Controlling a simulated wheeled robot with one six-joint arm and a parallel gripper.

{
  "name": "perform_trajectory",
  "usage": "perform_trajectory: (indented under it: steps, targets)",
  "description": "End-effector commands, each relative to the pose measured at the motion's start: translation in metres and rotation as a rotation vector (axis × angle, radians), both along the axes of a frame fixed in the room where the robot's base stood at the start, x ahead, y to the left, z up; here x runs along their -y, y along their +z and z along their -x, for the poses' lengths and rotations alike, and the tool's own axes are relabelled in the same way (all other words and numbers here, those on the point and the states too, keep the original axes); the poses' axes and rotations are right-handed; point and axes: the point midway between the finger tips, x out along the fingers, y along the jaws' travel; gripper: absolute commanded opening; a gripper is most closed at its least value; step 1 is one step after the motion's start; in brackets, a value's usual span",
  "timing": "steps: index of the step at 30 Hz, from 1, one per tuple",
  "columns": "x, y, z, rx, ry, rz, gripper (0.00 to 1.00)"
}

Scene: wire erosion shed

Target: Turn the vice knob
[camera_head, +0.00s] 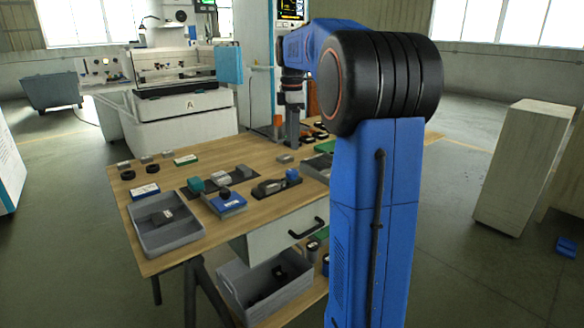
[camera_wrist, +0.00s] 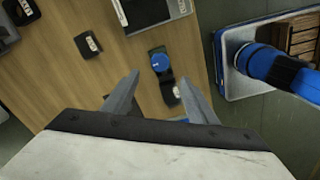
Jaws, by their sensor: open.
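A small dark fixture (camera_head: 268,188) lies near the front edge of the wooden table in the head view, with a blue round part (camera_head: 292,175) at its right end. It looks like the vice and its knob, though it is small in view. In the wrist view, a blue round knob (camera_wrist: 160,61) sits on a dark body (camera_wrist: 168,90), just ahead of and between my fingers in the picture. My gripper (camera_wrist: 158,84) is open and empty, pointing down above the table. In the head view, my gripper hangs under my wrist, and its fingertips are hard to make out.
Several small blocks lie around. A drawer with a black handle (camera_head: 306,228) is below the front edge. A white machine (camera_head: 170,112) stands behind.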

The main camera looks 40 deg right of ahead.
Motion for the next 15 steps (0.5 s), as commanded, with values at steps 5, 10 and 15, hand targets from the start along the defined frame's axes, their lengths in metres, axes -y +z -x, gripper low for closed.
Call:
perform_trajectory:
  steps: [5, 10, 15]
  targets:
    - [0.000, -0.032, 0.001, -0.003, 0.000, -0.001, 0.53]
    - [0.000, -0.062, 0.001, -0.003, 0.000, -0.001, 0.53]
    - [0.000, -0.087, 0.000, -0.001, 0.000, 0.000, 0.53]
